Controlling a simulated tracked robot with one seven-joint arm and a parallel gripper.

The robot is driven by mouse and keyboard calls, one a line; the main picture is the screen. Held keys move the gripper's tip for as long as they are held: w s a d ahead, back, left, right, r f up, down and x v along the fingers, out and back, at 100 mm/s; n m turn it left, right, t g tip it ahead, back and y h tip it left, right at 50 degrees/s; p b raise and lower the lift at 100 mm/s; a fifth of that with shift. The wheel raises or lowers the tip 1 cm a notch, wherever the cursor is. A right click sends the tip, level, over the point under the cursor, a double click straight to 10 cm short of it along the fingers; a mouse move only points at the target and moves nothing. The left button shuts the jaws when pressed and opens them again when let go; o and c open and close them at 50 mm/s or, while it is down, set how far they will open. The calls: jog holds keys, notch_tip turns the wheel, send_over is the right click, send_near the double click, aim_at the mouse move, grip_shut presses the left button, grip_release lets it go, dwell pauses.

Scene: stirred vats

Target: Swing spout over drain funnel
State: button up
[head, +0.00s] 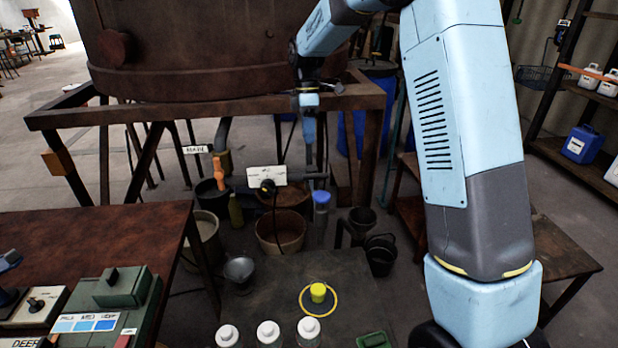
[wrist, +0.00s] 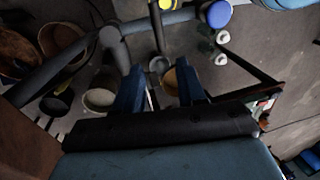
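My gripper (head: 309,132) hangs beside the rusty vat's stand in the head view, pointing down. In the wrist view its two blue fingers (wrist: 160,72) are apart, with nothing clearly held between them. A grey pipe (wrist: 62,65) with a rounded end crosses the upper left of the wrist view, beyond the fingers; it may be the spout, but I cannot tell. A small grey funnel-shaped vessel (head: 239,270) stands low in front of the vat. A darker funnel (head: 362,216) stands to the right; I cannot tell which is the drain funnel.
The rusty vat (head: 200,45) sits on a brown frame (head: 210,112). Several buckets, including a brown tub (head: 280,232), crowd beneath. An orange-handled fitting (head: 220,172) is at left.

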aim_at(309, 176)
jog(key=s+f, duration=0.1)
jog(key=f, duration=0.8)
jog(key=s+f, duration=0.1)
jog(key=f, duration=0.3)
jog(key=shift+s+f, duration=0.35)
grip_shut()
